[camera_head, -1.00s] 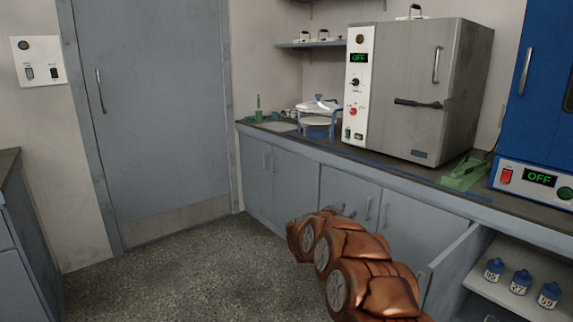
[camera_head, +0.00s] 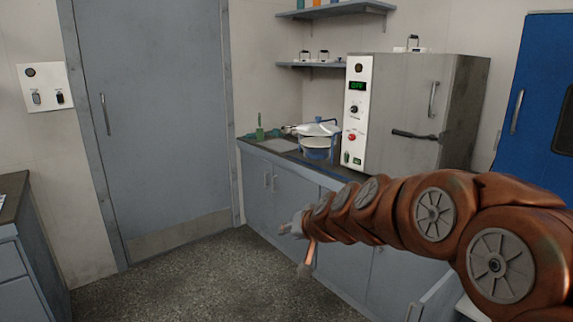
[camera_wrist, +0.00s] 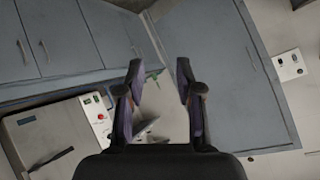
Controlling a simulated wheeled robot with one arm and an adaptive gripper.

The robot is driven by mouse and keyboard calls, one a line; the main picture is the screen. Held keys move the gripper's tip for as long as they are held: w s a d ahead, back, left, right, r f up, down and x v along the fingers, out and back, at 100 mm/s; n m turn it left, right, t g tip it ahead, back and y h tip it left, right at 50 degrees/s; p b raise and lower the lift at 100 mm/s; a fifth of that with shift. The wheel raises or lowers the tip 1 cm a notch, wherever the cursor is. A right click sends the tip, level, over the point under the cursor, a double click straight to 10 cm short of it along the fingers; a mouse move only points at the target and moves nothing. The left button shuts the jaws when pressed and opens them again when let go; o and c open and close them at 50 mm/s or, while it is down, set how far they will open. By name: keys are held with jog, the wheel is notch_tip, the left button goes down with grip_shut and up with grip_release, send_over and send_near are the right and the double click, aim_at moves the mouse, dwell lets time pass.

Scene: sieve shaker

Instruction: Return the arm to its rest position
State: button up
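My gripper (camera_head: 302,240) is at the end of my copper-coloured arm, held out in front of the grey cabinets in the head view. In the wrist view my gripper (camera_wrist: 158,100) shows two dark fingers spread apart with nothing between them. It touches nothing that I can see. My arm reaches in from the right and hides part of the counter front and the lower part of the grey oven.
A grey oven (camera_head: 425,110) and a blue cabinet (camera_head: 535,100) stand along the right. A white and blue device (camera_head: 318,140) sits on the counter (camera_head: 262,148). A closed door (camera_head: 160,120) is at the back left. The floor (camera_head: 190,285) at lower left is clear.

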jog(key=s+d+g+h+p, duration=0.1)
jog(key=s+d+g+p, duration=0.2)
jog(key=s, duration=1.1)
jog(key=s+d+g+h+p, duration=0.2)
jog(key=s+d, duration=0.6)
jog(key=s, duration=0.7)
jog(key=s+d+r+g+h+p, duration=0.1)
jog(key=s+d+g+p, duration=0.4)
jog(key=s, duration=0.9)
jog(key=shift+s+d+g+h, duration=0.4)
jog(key=shift+g+h, duration=0.1)
jog(key=shift+h, duration=0.1)
jog(key=shift+a, duration=0.1)
